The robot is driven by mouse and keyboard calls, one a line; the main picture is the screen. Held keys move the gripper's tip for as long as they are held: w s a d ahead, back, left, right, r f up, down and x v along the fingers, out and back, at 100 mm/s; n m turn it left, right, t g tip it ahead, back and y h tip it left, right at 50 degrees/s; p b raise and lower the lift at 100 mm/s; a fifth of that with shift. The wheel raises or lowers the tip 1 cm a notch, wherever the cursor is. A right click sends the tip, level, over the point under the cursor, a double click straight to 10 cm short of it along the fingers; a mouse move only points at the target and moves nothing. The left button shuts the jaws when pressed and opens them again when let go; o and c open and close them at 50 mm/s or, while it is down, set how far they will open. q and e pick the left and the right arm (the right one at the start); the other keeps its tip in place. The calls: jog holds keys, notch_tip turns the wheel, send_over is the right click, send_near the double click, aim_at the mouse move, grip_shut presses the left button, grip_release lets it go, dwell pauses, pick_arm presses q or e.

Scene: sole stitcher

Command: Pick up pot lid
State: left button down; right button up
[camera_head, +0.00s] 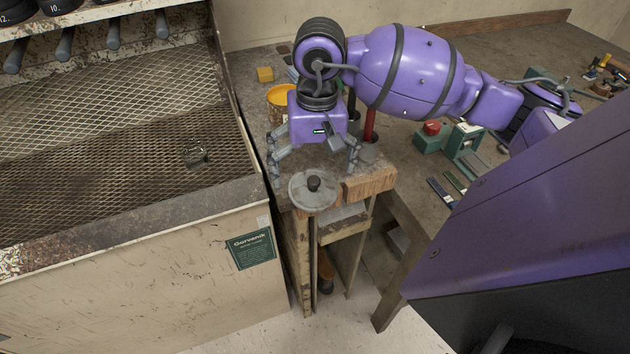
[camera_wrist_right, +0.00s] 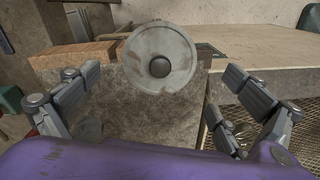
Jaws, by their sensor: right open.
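The pot lid (camera_head: 313,191) is a round grey metal disc with a dark knob, at the front corner of the workbench in the head view. In the right wrist view the pot lid (camera_wrist_right: 160,60) lies ahead of the fingers, knob in its middle, with brownish marks on its face. My right gripper (camera_head: 314,166) is open and empty above the bench, just behind the lid. In the right wrist view its fingers (camera_wrist_right: 166,92) are spread wide, and the lid is beyond their tips. My left gripper is not seen.
The workbench (camera_head: 385,150) carries a wooden block (camera_head: 369,184) close to the lid, a yellow can (camera_head: 281,102), a yellow block (camera_head: 265,74) and green tools (camera_head: 431,140). A mesh-floored cabinet (camera_head: 120,222) stands left, holding a small glass-like object (camera_head: 196,154).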

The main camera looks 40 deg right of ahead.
aim_at(315, 177)
jog(key=shift+f+p, duration=0.3)
jog(key=shift+f, duration=1.6)
jog(key=shift+s, duration=0.1)
jog(key=c, duration=1.2)
jog(key=shift+r, duration=0.1)
